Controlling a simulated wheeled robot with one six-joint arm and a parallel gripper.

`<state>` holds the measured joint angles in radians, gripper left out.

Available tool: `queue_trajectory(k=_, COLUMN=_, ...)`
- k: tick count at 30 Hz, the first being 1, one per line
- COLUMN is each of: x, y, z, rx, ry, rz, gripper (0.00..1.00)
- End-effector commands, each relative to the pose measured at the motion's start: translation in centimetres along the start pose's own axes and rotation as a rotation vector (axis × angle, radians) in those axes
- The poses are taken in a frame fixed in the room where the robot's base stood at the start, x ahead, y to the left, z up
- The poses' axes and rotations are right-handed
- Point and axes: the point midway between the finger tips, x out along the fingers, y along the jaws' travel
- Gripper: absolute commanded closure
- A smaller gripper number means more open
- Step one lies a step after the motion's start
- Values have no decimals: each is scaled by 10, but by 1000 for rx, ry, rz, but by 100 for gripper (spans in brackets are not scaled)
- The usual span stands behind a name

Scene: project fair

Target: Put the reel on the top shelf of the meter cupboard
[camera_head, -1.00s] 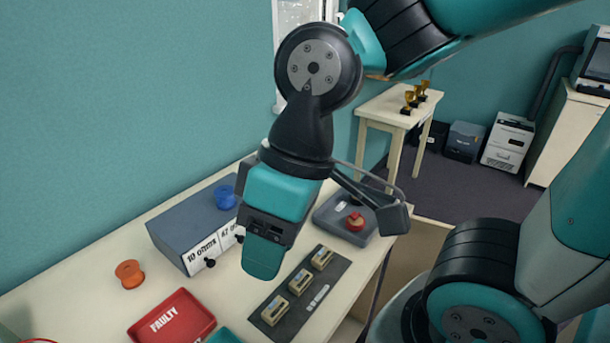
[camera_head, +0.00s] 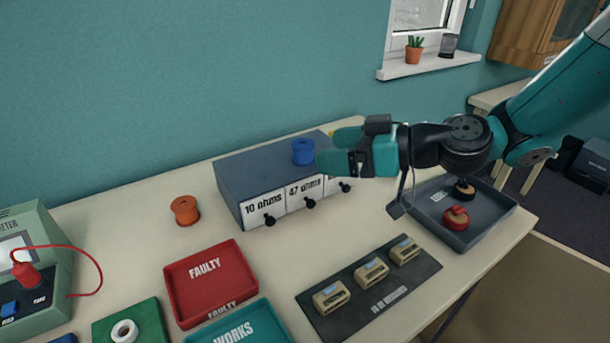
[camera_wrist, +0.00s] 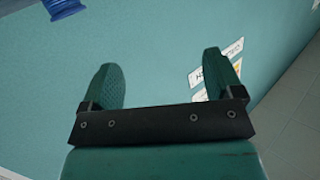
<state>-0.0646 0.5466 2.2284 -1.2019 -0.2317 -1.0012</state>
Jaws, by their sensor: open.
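A blue reel (camera_head: 303,152) stands on top of the grey drawer box; its edge also shows at the top left of the wrist view (camera_wrist: 62,8). An orange reel (camera_head: 185,210) stands on the table left of the box. My gripper (camera_head: 338,150) is just right of the blue reel, pointing left. In the wrist view, its fingers (camera_wrist: 165,82) are apart with nothing between them. A wooden cupboard (camera_head: 545,32) is partly visible at the top right; I cannot tell whether it is the meter cupboard. Its shelves are not visible.
The grey drawer box (camera_head: 240,180) has labelled drawers with black knobs. Red FAULTY tray (camera_head: 185,290), teal WORKS tray (camera_head: 240,325), dark mat (camera_head: 350,308) with several blocks, and grey tray (camera_head: 495,215) occupy the table. A windowsill (camera_head: 430,65) holds a cactus.

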Motion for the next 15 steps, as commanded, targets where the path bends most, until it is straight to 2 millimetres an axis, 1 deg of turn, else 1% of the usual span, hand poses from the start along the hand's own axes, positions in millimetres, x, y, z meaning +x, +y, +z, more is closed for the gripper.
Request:
queue_trajectory(k=1, x=8, y=25, z=28, rx=-10, ry=70, rz=50, gripper=14)
queue_trajectory(k=3, x=11, y=50, z=40, rx=-37, ry=152, rz=123, gripper=14)
queue_trajectory(k=6, x=10, y=76, z=55, rx=-61, ry=222, rz=208, gripper=14)
queue_trajectory(k=8, x=9, y=86, z=60, rx=-68, ry=245, rz=243, gripper=14)
queue_trajectory(k=11, x=13, y=94, z=59, rx=-75, ry=263, rz=271, gripper=14)
queue_trajectory(k=14, x=27, y=98, z=50, rx=-80, ry=265, rz=274, gripper=14)
queue_trajectory(k=15, x=34, y=100, z=49, rx=-80, ry=264, rz=272, gripper=14)
